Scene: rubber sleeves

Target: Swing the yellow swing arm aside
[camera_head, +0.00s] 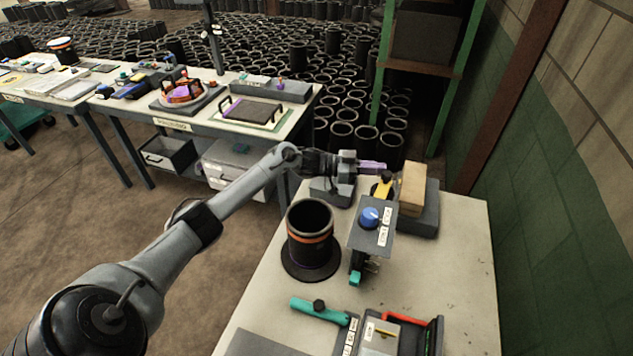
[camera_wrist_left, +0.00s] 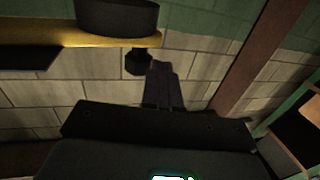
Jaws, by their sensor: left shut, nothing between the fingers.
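The yellow swing arm (camera_head: 381,190) is a short bar with a black knob, beside a tan block at the far end of the near table. In the left wrist view the yellow swing arm (camera_wrist_left: 60,32) crosses the upper left, with a dark round part against it. My left gripper (camera_head: 374,167) reaches in from the left, its purple-tinted fingers shut and empty, just behind and above the yellow arm. In the left wrist view the shut fingers (camera_wrist_left: 161,66) sit just beyond the bar's end; I cannot tell whether they touch it. My right gripper is out of view.
A black sleeve on a round base (camera_head: 310,265) and a grey panel with a blue knob (camera_head: 369,217) stand in front. A teal-handled tool (camera_head: 318,311) lies nearer. The tan block (camera_head: 412,189) and green brick wall (camera_head: 570,230) are right. The table's right side is clear.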

